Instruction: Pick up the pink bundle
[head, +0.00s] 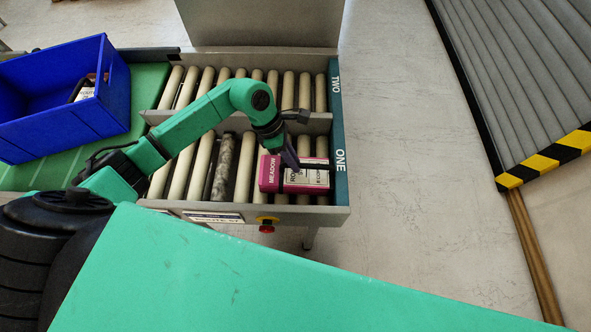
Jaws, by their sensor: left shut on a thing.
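The pink bundle (269,174) is at the right end of the near roller lane, by the end plate marked ONE. It has a white label and a dark strap, and the word MEADOW on its pink side. My left gripper (291,161) reaches over the divider from the left and is shut on the bundle from above. The fingers partly hide the bundle's top. Whether the bundle touches the rollers cannot be told. My right gripper is not in view.
A blue crate (107,98) with items inside stands on a green surface at the left. The far roller lane, marked TWO, looks empty. A red stop button (266,229) is on the conveyor's front. Bare floor lies to the right, before a shutter with a yellow-black edge (543,160).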

